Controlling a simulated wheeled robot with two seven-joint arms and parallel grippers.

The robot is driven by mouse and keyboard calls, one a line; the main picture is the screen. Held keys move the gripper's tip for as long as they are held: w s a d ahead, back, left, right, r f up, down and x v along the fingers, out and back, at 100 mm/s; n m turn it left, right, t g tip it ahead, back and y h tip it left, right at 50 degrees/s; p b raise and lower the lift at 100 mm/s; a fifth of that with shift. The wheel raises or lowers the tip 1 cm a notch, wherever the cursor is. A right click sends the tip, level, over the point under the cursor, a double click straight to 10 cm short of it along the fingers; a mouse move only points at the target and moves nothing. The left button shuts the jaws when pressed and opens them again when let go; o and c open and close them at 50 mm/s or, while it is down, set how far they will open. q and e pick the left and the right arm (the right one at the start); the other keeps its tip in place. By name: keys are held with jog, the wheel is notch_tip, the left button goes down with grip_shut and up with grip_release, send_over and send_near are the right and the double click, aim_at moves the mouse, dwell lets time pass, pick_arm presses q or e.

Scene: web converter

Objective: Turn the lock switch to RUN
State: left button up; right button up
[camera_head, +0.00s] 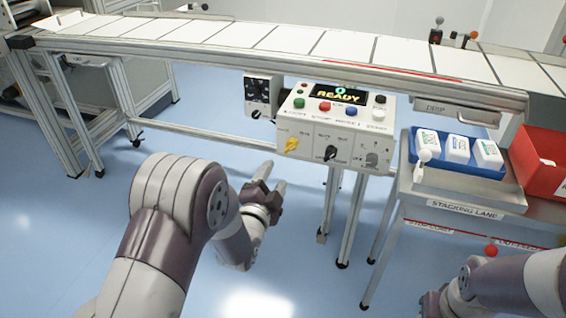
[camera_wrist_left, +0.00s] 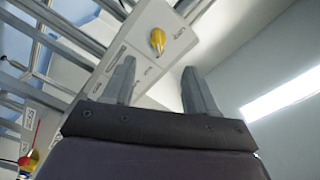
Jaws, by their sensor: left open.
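In the left wrist view, the yellow knob (camera_wrist_left: 157,41) shows beyond the gap between the open fingers (camera_wrist_left: 159,70). My right gripper is out of view.
The conveyor (camera_head: 290,40) runs across above the box. A small dark-faced unit (camera_head: 262,95) is left of it. At right, a stacking table holds a blue tray (camera_head: 457,168) with white bottles and a red bin (camera_head: 540,165). Metal legs stand below; open blue floor lies left.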

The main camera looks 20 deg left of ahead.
aim_at(289, 149)
pick_arm(q)
jog(key=w+n+b, duration=0.1)
jog(key=w+n, duration=0.7)
jog(key=w+n+b, duration=0.1)
jog(key=w+n, duration=0.3)
jog(key=shift+w+d+r+n+b, duration=0.1)
jog(key=shift+w+d+n+b, duration=0.2)
jog(key=shift+w+b, duration=0.05)
